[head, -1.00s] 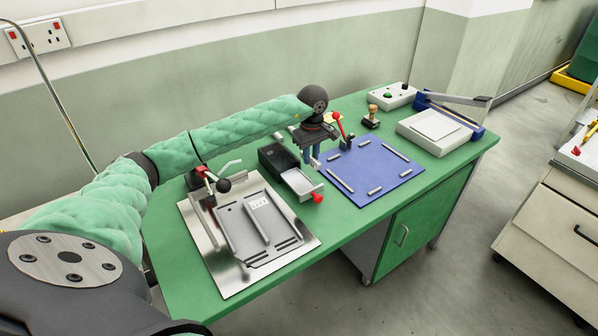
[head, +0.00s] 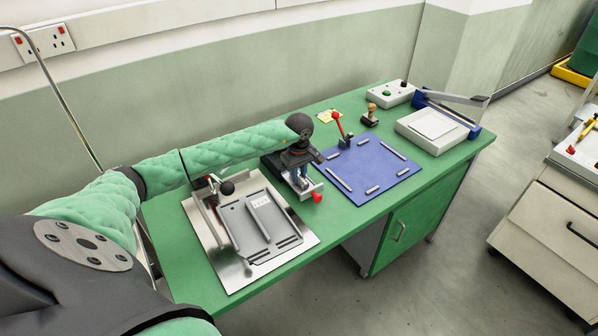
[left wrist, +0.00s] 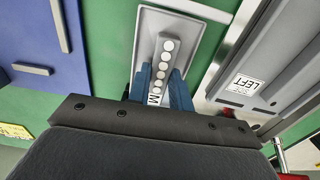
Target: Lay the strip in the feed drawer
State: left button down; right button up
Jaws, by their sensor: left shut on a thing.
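The strip (left wrist: 166,48) is a narrow grey bar with a row of white discs and a white label marked "M". My left gripper (left wrist: 161,82) is shut on it, with a blue finger on each side. In the head view my left gripper (head: 302,180) points down over the open feed drawer (head: 311,190), a light grey tray with a red knob at its front. The drawer also shows in the left wrist view (left wrist: 205,12), under the strip. I cannot tell whether the strip touches its floor. The gripper hides much of the drawer and its dark housing.
A metal plate (head: 220,277) with a grey fixture and a lever clamp lies left of the drawer. A blue mat (head: 362,168) with short grey bars and a red-knobbed lever lies to the right. A stamp (head: 371,114) and a control box (head: 390,94) stand farther back.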

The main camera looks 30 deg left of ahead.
pick_arm(q)
jog(key=shift+f, duration=0.15)
jog(key=shift+f, duration=0.1)
jog(key=c, duration=1.5)
grip_release()
jog(key=shift+c, duration=0.2)
